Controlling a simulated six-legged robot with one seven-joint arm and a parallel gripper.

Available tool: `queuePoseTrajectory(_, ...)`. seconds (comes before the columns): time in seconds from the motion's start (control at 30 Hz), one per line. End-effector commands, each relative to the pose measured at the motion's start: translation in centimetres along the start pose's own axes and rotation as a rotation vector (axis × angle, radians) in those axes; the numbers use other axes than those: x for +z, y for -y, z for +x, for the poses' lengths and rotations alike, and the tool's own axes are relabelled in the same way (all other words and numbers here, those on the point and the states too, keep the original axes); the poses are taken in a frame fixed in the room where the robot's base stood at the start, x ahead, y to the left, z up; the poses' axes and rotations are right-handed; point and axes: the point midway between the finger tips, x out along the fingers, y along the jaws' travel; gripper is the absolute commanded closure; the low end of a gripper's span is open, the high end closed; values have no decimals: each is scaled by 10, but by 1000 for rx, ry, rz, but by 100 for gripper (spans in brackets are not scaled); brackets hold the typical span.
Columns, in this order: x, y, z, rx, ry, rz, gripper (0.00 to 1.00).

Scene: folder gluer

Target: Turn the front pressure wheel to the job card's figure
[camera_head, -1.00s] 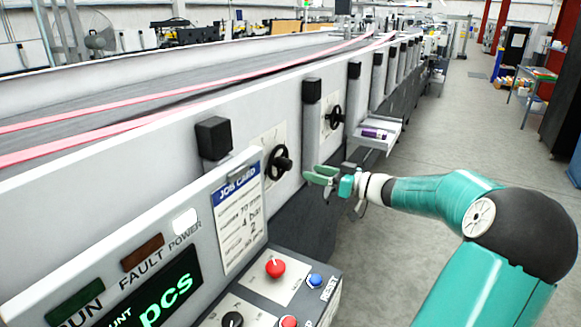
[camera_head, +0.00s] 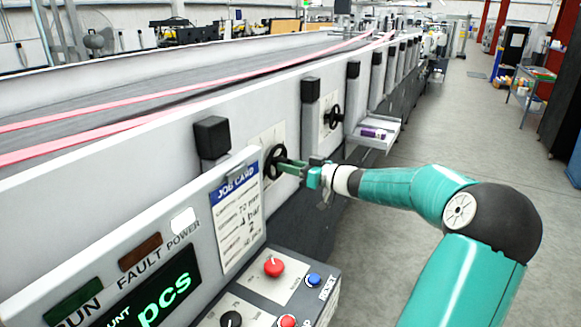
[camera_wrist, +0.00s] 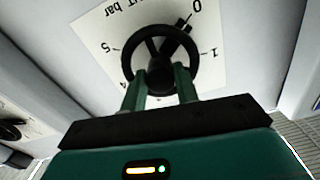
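In the wrist view the wheel (camera_wrist: 187,38) stands before a white dial plate (camera_wrist: 105,40) marked "bar", with 0, 1, 4 and 5 legible. A black pointer (camera_wrist: 183,22) on the wheel points close to the 0. The job card (camera_head: 238,215) shows a line reading "4 bar"; its smaller print is blurred. My gripper (camera_wrist: 161,85) has its two green fingers either side of the wheel's dark centre knob; whether they press it is unclear. It also shows in the head view (camera_head: 288,167).
A second black handwheel (camera_head: 333,116) sits further along the side. A small shelf (camera_head: 383,140) with a purple item sticks out beyond it. The control panel with a red knob (camera_head: 274,267) and blue reset button (camera_head: 313,281) is below the card. The aisle floor is clear.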

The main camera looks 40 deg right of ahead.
Motion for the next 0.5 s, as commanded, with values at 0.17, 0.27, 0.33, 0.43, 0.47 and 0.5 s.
queuePoseTrajectory(0.17,0,0,0,0,0,2,92)
queuePoseTrajectory(0.27,0,0,0,0,0,12,92)
queuePoseTrajectory(0.33,0,0,0,-1,0,26,92)
queuePoseTrajectory(0.43,0,1,0,-1,0,59,92)
queuePoseTrajectory(0.47,0,1,0,-1,1,71,92)
queuePoseTrajectory(0.5,0,1,0,-1,1,91,92)
